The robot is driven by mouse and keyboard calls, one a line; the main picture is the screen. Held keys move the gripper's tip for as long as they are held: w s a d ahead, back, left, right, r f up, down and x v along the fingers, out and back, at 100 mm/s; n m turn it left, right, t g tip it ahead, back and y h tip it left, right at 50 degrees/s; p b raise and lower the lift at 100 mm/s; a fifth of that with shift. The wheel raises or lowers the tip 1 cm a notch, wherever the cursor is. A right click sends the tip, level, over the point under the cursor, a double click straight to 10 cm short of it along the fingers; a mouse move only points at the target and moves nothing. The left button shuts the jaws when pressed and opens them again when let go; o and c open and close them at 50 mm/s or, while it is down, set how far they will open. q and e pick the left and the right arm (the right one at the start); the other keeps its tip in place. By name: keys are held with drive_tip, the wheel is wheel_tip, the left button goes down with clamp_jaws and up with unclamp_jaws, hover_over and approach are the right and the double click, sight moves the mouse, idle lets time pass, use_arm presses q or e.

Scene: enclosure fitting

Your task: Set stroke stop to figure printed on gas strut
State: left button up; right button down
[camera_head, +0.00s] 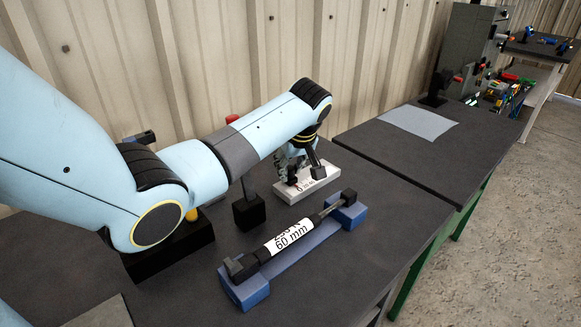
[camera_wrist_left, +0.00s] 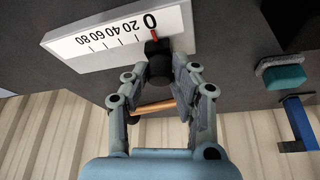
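The gas strut (camera_head: 325,211) lies in a blue cradle (camera_head: 247,290) on the dark bench; its white label (camera_head: 290,239) reads 60 mm, with a partly turned-away line above. The stroke stop is a white scale block (camera_head: 323,180), behind the strut. In the left wrist view the scale (camera_wrist_left: 104,38) runs 0, 20, 40, 60, 80, with a red mark (camera_wrist_left: 155,34) at 0 beside a black knob (camera_wrist_left: 158,62). My left gripper (camera_head: 299,167) is over the block. In the left wrist view its fingers (camera_wrist_left: 155,80) stand apart around the knob, not clearly gripping it. My right gripper is out of view.
A black block with a post (camera_head: 248,211) stands left of the strut. A second bench with a grey sheet (camera_head: 418,122) and a cluttered tool area (camera_head: 500,90) lie at the back right. A teal-topped item (camera_wrist_left: 281,75) shows in the left wrist view. The bench right of the strut is clear.

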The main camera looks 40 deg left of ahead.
use_arm(q)
clamp_jaws()
